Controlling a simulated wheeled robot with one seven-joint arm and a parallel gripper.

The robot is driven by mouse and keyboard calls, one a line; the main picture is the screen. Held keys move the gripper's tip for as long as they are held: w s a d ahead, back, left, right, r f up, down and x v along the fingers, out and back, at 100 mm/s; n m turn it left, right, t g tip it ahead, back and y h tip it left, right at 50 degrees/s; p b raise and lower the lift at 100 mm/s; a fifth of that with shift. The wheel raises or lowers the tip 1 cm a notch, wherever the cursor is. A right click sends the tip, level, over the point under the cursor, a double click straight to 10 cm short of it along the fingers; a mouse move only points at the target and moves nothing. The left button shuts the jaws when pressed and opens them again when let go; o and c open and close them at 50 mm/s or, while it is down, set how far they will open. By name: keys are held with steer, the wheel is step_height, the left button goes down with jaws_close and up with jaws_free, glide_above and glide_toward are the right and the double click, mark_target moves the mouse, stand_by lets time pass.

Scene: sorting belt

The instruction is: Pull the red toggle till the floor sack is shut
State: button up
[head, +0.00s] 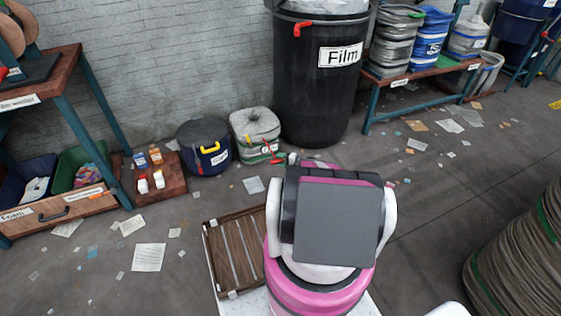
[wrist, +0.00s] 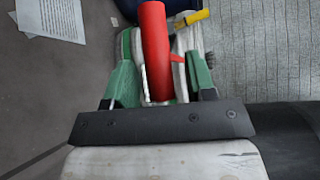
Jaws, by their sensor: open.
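The floor sack (head: 254,123) is a squat grey-white sack with a green band, standing on the floor against the wall. Its red toggle (head: 272,156) shows low on its front right side. In the wrist view the red toggle (wrist: 157,50) is a thick red bar pointing away from me, with part of the pale sack (wrist: 183,45) behind it. My gripper (wrist: 160,75) is open, with one green finger on each side of the toggle. I cannot tell whether either finger touches it.
A dark blue tub (head: 203,143) with a yellow handle stands left of the sack. The black Film bin (head: 318,95) stands close on its right. A slatted wooden crate (head: 234,250) lies in front. Paper scraps litter the open floor.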

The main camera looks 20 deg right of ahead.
steer(key=v, duration=1)
steer(key=shift+s+d, duration=0.15)
steer(key=shift+s, duration=0.1)
